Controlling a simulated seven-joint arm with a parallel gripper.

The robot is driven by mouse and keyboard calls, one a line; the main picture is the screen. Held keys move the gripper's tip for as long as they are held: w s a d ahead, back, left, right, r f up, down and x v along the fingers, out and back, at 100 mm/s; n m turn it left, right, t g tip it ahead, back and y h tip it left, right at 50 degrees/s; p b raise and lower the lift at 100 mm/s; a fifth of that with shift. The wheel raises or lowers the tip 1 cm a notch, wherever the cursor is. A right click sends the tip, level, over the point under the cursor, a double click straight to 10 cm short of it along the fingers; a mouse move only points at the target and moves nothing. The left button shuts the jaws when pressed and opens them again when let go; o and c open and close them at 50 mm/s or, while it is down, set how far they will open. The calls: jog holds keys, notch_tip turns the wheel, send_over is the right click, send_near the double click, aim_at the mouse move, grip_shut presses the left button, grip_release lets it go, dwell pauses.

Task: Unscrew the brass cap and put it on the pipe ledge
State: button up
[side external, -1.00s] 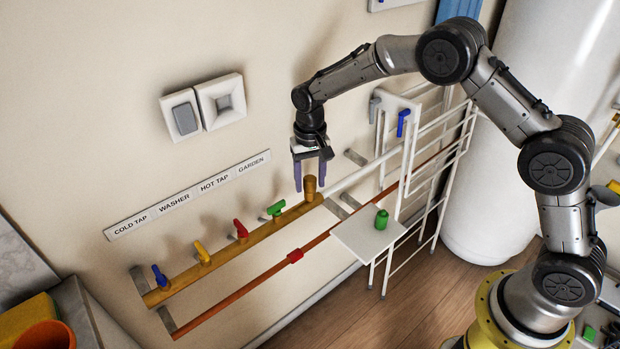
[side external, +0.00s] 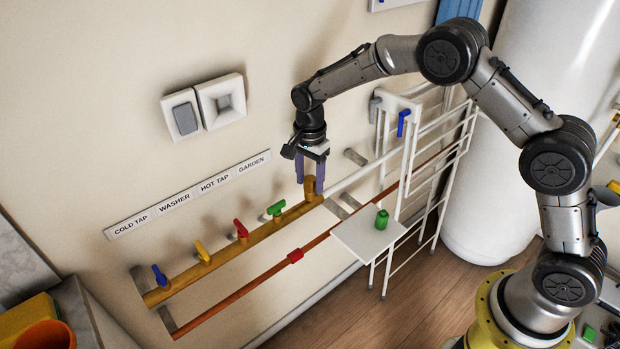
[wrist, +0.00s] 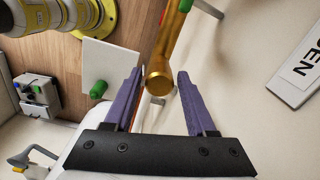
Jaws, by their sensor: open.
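The brass cap (side external: 309,186) stands upright at the right end of the brass pipe (side external: 238,238) on the wall. It also shows in the wrist view (wrist: 159,85), as a round end between my fingers. My gripper (side external: 310,188) points down over the cap, with its purple fingers on either side of it. In the wrist view my gripper (wrist: 159,74) is open, with a gap between each finger and the cap. A white ledge (side external: 352,236) juts out below and right of the cap, with a green cylinder (side external: 381,219) standing on it. I cannot tell whether this is the pipe ledge.
Blue (side external: 160,276), yellow (side external: 201,251), red (side external: 240,230) and green (side external: 276,209) tap handles line the brass pipe. A copper pipe (side external: 240,292) runs below it. A white rack (side external: 440,160) stands to the right. The ledge's left part is bare.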

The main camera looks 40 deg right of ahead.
jog(key=m, duration=1.2)
jog(key=shift+c, duration=0.2)
grip_shut()
jog(key=n, duration=1.1)
jog(key=shift+d+n, duration=0.1)
jog(key=shift+n, duration=0.2)
